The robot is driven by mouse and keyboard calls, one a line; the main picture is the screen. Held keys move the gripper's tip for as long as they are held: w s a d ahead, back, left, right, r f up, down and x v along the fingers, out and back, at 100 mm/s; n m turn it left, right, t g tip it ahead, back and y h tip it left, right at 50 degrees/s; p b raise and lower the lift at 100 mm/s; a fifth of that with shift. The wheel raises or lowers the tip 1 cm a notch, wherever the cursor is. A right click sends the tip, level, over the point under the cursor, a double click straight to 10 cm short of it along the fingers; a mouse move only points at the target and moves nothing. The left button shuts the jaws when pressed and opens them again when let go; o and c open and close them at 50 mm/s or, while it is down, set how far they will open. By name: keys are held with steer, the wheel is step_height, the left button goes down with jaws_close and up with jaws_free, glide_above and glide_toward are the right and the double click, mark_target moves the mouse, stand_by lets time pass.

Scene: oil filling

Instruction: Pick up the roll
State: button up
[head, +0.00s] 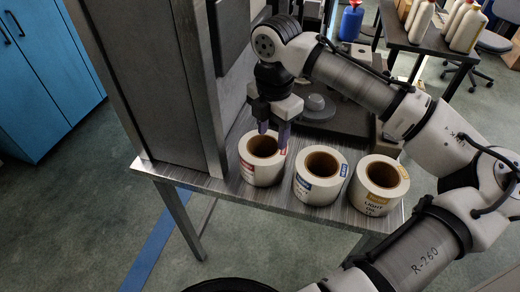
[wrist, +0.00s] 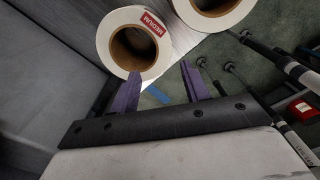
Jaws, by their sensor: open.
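Three white rolls stand on end in a row on the metal table. The left roll (head: 258,176) has a red label, the middle roll (head: 316,191) a blue one, and the right roll (head: 372,201) a yellow-orange one reading "LIGHT". My gripper (head: 273,132) points down with purple fingers, open and empty, at the far rim of the left roll. I cannot tell whether the fingers touch it. In the wrist view the red-labelled "MEDIUM" roll (wrist: 106,32) lies just beyond the left fingertip. Part of another roll (wrist: 225,20) shows at the top edge.
The metal table (head: 225,187) has a grey upright post (head: 203,90) close left of the rolls. A machine with a grey round part (head: 315,108) stands behind them. White bottles (head: 468,27) and a blue container (head: 351,22) are farther back. Floor lies open at the left.

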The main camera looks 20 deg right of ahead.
mark_target(277, 157)
step_height(277, 157, down, 7)
steer(key=shift+s+r, duration=0.15)
steer(key=f, duration=0.2)
steer(key=d+f+p, duration=0.1)
steer(key=f, duration=0.1)
steer(key=shift+d+f+p, duration=0.2)
steer(key=shift+f+p, duration=0.05)
steer(key=shift+p, duration=0.05)
steer(key=shift+f, duration=0.5)
jaws_close()
steer(key=shift+r, duration=0.1)
